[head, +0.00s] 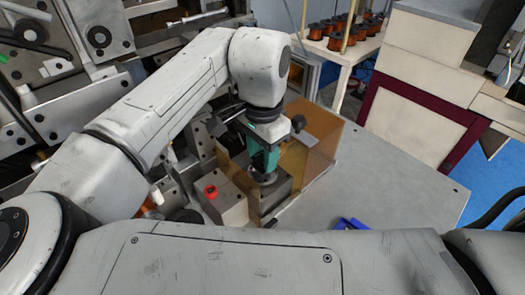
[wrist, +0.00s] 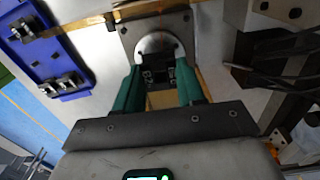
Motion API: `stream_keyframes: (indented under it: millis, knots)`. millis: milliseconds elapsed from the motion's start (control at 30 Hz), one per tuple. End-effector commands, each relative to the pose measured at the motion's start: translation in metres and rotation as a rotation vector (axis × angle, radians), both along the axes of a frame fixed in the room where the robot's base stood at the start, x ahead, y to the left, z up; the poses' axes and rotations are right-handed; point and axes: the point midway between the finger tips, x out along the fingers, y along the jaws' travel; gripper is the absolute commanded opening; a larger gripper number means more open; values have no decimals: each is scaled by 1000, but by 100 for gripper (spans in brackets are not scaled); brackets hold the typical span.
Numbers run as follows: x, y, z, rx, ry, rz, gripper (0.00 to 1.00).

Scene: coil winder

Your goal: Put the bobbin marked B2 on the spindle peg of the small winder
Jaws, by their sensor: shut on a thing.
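My gripper (head: 262,160), with teal fingers, points down inside the amber-guarded small winder (head: 227,207). A dark round flange (head: 263,178) shows just under the fingertips. In the wrist view my gripper (wrist: 160,72) is shut on a dark piece between its fingers, which I take to be the bobbin (wrist: 158,76). Its B2 mark cannot be read. A silver disc (wrist: 155,44) lies just beyond the fingertips over the winder's grey plate (wrist: 181,20). The spindle peg is hidden, and I cannot tell whether the bobbin is around it.
Amber guard panels (head: 318,150) stand close around my gripper. A red button (head: 210,190) is on the winder's front left. A blue tray (wrist: 46,62) with dark metal parts lies beside the winder. The grey table (head: 405,190) is clear to the right. Copper-coloured bobbins (head: 337,41) stand on a back shelf.

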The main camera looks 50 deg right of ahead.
Motion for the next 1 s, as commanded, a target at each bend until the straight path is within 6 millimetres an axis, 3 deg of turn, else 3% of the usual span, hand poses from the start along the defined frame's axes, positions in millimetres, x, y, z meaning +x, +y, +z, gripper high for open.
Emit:
stream_keyframes:
  millis: [467, 500, 800, 1000]
  knots:
    - [0, 0, -14, 0, 0, 0, 11]
    - [0, 0, -13, 0, 0, 0, 41]
    - [0, 0, -13, 0, 0, 0, 69]
    - [0, 0, -13, 0, 0, 0, 69]
